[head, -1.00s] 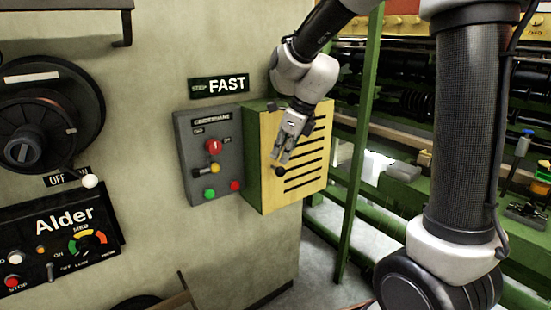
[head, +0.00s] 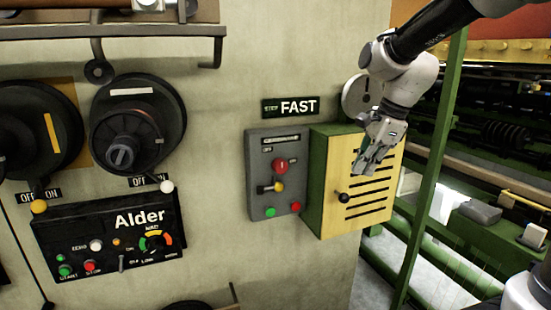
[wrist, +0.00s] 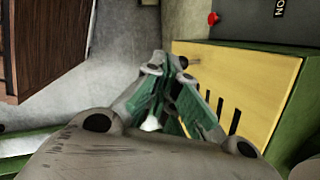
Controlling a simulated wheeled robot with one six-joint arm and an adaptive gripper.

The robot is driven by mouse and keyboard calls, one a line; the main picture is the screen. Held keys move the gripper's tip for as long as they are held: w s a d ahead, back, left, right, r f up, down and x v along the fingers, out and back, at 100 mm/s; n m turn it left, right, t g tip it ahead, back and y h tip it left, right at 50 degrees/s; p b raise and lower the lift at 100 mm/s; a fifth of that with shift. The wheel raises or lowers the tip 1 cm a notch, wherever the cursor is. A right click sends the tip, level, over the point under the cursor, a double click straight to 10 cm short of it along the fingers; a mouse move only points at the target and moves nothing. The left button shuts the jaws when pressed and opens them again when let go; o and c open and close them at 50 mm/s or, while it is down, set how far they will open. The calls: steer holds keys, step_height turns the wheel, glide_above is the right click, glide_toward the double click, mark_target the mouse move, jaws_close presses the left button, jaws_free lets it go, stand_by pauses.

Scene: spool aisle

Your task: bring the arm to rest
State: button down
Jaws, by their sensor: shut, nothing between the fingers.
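My gripper (head: 370,163) is shut and empty. In the head view it hangs in front of the upper part of the yellow slatted box (head: 372,205) with green sides. In the wrist view its fingers (wrist: 165,108) meet near the middle, beside the yellow front (wrist: 232,85). I cannot tell how far the fingertips are from the box. My arm reaches in from the upper right of the head view and hides part of a round pale disc (head: 360,97) on the wall.
A grey control box (head: 262,205) with a red knob and several buttons is left of the yellow box. A black Alder panel (head: 85,235) and dark dials (head: 135,130) are further left. A green post (head: 432,170) and machinery stand on the right.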

steer(key=s+d+n+t+h, duration=0.1)
steer(key=s+d+n, duration=0.5)
steer(key=s+n, duration=0.2)
steer(key=s+d+n+t+h, duration=0.1)
steer(key=s+d+n, duration=0.5)
steer(key=s+n, duration=0.3)
steer(key=s, duration=0.4)
steer(key=shift+d+n+h, duration=0.3)
steer(key=shift+h, duration=0.1)
